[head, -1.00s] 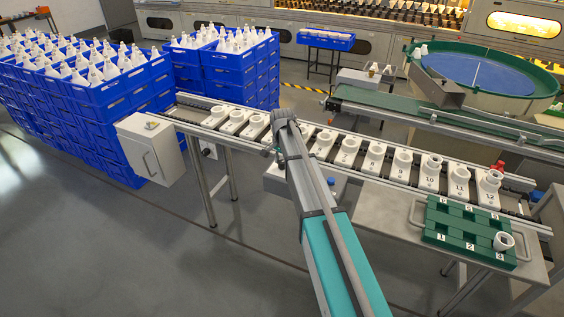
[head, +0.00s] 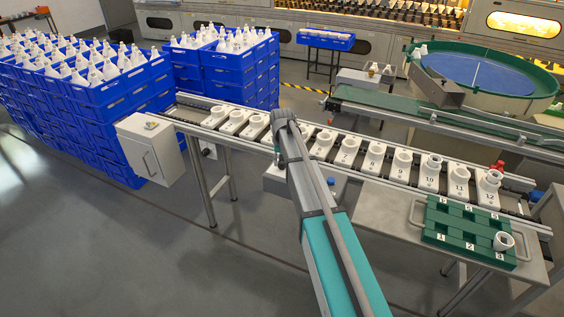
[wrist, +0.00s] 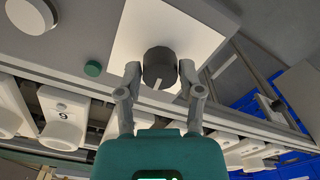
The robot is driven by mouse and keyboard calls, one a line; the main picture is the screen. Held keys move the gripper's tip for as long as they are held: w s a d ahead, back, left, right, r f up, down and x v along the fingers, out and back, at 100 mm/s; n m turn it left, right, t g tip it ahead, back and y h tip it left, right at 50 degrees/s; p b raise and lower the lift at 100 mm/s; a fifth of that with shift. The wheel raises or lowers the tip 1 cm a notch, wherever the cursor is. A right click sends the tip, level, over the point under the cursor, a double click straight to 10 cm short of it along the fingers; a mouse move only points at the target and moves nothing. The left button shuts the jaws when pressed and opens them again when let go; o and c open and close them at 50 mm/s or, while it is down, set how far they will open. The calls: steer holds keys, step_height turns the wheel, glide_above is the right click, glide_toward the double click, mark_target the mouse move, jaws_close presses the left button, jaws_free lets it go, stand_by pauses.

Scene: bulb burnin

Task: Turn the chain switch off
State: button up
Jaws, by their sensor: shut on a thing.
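The chain switch (wrist: 160,63) is a dark grey round knob with a pale pointer mark, on a white plate (wrist: 126,48) in the wrist view. The pointer mark lies slanted on the knob's face. My gripper (wrist: 160,74) has one finger on each side of the knob and is shut on it. In the head view my own arm reaches to the conveyor's near side, and the gripper and the knob are hidden behind it.
A green button (wrist: 93,69) sits beside the plate. The conveyor (head: 375,160) carries white numbered holders. A green tray (head: 470,258) holding a white part stands on a side table at right. Blue crates (head: 120,95) and a grey cabinet (head: 150,150) stand at left.

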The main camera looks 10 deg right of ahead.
steer(key=n, duration=0.5)
steer(key=shift+n, duration=0.3)
stand_by(0.4)
steer(key=o, duration=1.1)
